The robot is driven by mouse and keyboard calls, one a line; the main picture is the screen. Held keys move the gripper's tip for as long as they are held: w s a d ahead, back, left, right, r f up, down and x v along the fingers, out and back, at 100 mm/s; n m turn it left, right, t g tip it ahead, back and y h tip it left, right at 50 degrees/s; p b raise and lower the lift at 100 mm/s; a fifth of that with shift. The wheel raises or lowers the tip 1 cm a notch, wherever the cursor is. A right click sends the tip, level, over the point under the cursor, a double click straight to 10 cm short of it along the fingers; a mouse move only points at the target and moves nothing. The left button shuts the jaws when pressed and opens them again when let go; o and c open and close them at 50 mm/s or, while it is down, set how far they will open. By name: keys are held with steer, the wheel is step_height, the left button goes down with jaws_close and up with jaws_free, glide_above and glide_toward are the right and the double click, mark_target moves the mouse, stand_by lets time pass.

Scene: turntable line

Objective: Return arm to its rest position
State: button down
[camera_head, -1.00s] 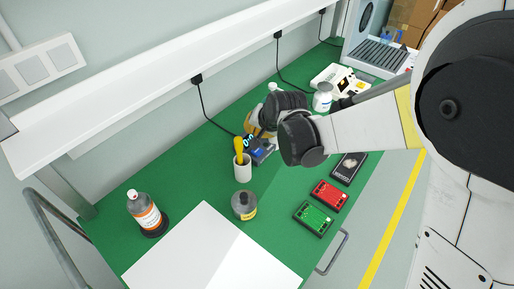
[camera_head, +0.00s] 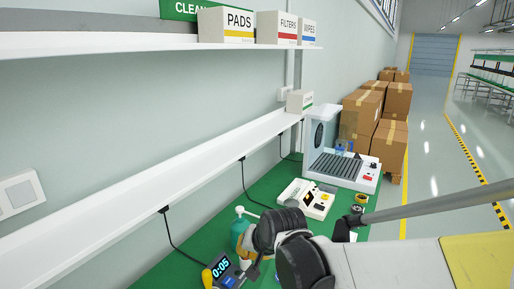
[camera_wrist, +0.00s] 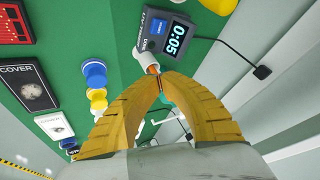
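My gripper (camera_wrist: 160,78) shows two ribbed yellow fingers in the wrist view. In the head view my gripper (camera_head: 246,252) is partly hidden behind my dark wrist joint, above the green bench (camera_head: 165,268). My arm reaches in from the lower right, bent at the wrist. A blue-grey timer (camera_head: 222,270) reading 0:05 is close by; it also shows upside down in the wrist view (camera_wrist: 166,38). A teal pump bottle (camera_head: 239,226) stands just behind the gripper, and teal shows through the finger arch.
A white shelf (camera_head: 130,200) runs along the wall behind the bench, with hanging cables. A white device (camera_head: 306,199) and a grey-bed machine (camera_head: 342,168) stand farther back. Cardboard boxes (camera_head: 362,112) are stacked beyond. The aisle floor (camera_head: 440,150) at right is clear.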

steer(key=s+d+r+h, duration=0.1)
steer(key=s+d+r, duration=0.1)
steer(key=s+d, duration=0.8)
steer(key=s+d+r+n+h, duration=0.1)
steer(key=s+d+r+h, duration=0.1)
steer(key=s+d, duration=0.8)
steer(key=shift+s+d+r+t+h, duration=0.3)
steer(key=shift+s+d+r+t, duration=0.1)
steer(key=shift+d+r, duration=0.45)
steer(key=shift+w+f, duration=0.1)
stand_by(3.5)
